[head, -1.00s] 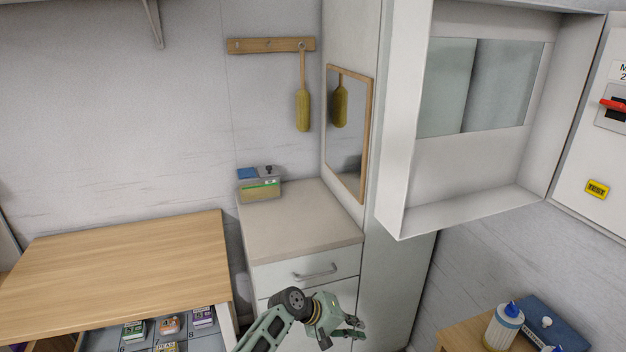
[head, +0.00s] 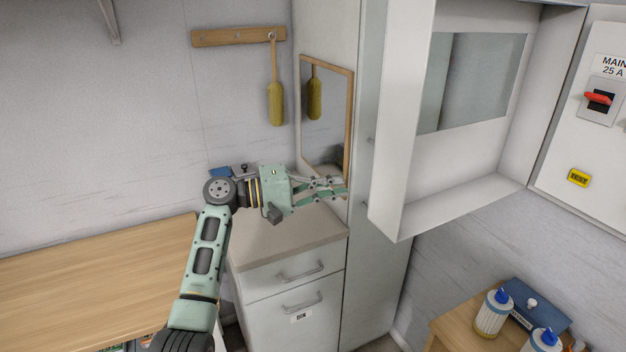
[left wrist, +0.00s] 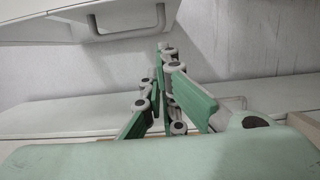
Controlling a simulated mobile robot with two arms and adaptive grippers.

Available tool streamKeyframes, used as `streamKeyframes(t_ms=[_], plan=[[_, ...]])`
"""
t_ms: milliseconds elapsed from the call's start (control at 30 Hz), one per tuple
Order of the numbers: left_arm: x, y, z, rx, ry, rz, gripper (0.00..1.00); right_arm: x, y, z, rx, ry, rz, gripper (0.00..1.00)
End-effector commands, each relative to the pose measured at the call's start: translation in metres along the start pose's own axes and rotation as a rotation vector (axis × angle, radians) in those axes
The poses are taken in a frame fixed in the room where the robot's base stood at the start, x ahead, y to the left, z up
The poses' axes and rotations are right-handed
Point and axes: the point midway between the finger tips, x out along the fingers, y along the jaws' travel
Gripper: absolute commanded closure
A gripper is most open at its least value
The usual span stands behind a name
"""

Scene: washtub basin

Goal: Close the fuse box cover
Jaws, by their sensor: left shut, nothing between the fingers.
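The fuse box cover (head: 402,150) is a deep white frame with a grey window, in the upper right of the head view. It stands swung open to the left of the fuse box (head: 601,150), whose white panel shows a red switch and a yellow TEST button. My left gripper (head: 343,187) is shut and empty. In the picture it lies left of the cover's near edge, in front of the mirror, with a gap between. Its shut fingers also show in the left wrist view (left wrist: 166,52). My right gripper is not in view.
A white drawer cabinet (head: 290,285) stands below my left arm, with a wooden-framed mirror (head: 322,135) behind the gripper. A wooden table (head: 90,275) is at left. Bottles (head: 492,315) and a blue box stand at lower right. The left wrist view shows a handle (left wrist: 130,20) on a white surface.

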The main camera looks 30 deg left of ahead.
Motion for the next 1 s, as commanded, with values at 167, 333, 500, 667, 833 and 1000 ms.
streamKeyframes(t_ms=[167, 333, 500, 667, 833, 1000], plan=[[0.036, 0.004, 0.003, -0.002, -0.002, 0.000, 1.00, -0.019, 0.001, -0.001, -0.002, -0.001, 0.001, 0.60], [0.039, 0.003, 0.028, -0.001, 0.000, -0.001, 1.00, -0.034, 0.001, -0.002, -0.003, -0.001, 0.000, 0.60], [0.041, 0.000, 0.038, 0.000, 0.001, -0.001, 1.00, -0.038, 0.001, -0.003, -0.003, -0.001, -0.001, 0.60], [0.041, -0.001, 0.039, 0.001, 0.002, -0.001, 1.00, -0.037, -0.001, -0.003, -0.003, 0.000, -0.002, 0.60], [0.041, -0.001, 0.039, 0.000, 0.001, -0.002, 1.00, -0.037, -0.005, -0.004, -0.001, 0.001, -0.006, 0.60], [0.045, -0.001, 0.041, 0.000, 0.006, -0.002, 1.00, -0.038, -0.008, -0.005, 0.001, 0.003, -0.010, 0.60]])
